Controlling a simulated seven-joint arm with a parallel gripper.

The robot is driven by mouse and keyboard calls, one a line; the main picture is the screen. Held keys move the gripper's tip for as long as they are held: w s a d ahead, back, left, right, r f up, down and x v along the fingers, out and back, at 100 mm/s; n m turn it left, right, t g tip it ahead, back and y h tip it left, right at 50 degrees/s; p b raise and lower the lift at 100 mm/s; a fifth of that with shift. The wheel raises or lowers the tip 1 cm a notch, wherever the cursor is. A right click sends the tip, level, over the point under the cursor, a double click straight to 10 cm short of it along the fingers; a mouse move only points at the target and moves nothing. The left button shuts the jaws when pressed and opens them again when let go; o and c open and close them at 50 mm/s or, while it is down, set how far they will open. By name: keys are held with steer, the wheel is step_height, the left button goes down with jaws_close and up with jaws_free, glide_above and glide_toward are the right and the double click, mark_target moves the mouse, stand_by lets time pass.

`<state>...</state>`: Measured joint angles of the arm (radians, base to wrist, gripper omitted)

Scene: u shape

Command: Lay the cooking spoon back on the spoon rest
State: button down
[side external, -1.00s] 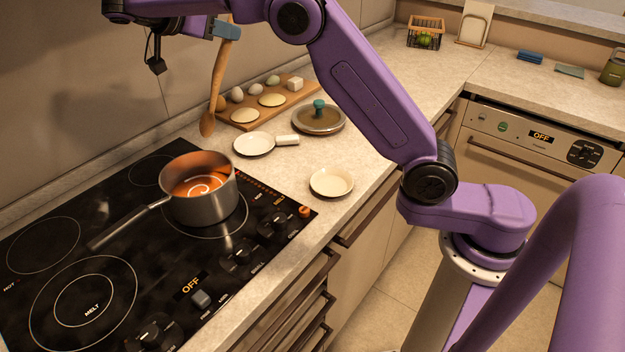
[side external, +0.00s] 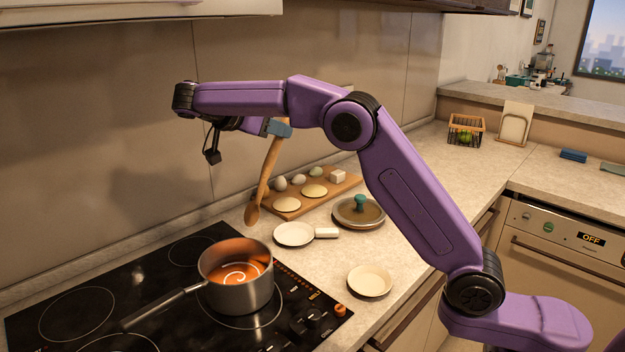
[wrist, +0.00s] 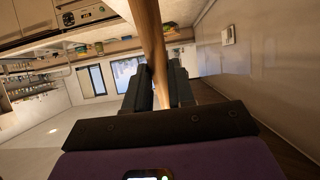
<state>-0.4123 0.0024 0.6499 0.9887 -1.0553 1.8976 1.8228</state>
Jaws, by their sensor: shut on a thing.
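The wooden cooking spoon (side external: 268,170) hangs nearly upright from my gripper (side external: 279,128), bowl end down, over the counter behind the pot. My gripper is shut on the upper part of its handle. The wrist view shows the handle (wrist: 150,40) between the two dark fingers (wrist: 160,88). A round white dish with a short pale handle (side external: 294,234), which looks like the spoon rest, lies on the counter to the right of and lower in the picture than the spoon's bowl. It appears empty. I cannot tell the exact height of the spoon's bowl above the counter.
A steel pot (side external: 236,291) of orange soup stands on the black cooktop (side external: 70,318). A wooden board (side external: 345,184) with eggs and pale rounds lies behind the dish. A lid (side external: 359,213) and a cream dish (side external: 370,282) are to the right. The wall is close behind.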

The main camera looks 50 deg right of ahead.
steer(key=s+d+f+n+t+y, duration=0.15)
steer(key=s+d+f+y, duration=0.25)
steer(key=d+f, duration=0.5)
steer(key=s+d+f+n+y, duration=0.25)
steer(key=d+f+y, duration=0.2)
steer(key=d, duration=0.85)
steer(key=s+d+f+m+g+y, duration=0.1)
steer(key=s+d+f+y, duration=0.2)
steer(key=s+d+f, duration=0.45)
steer(key=shift+s+a+f, duration=0.15)
steer(key=shift+a+f, duration=0.25)
steer(key=shift+f, duration=1.05)
steer(key=shift+s+a+f, duration=0.2)
steer(key=shift+a+f, duration=0.15)
steer(key=shift+f, duration=1.15)
steer(key=shift+s+a+f, duration=0.15)
steer(key=shift+a+f, duration=0.25)
steer(key=shift+f, duration=1.05)
steer(key=c, duration=0.9)
jaws_free()
steer(key=r, duration=0.5)
steer(key=a+r, duration=0.1)
steer(key=r, duration=1.1)
steer(key=shift+s+a+r, duration=0.2)
steer(key=shift+s+a, duration=0.05)
steer(key=shift+a, duration=0.05)
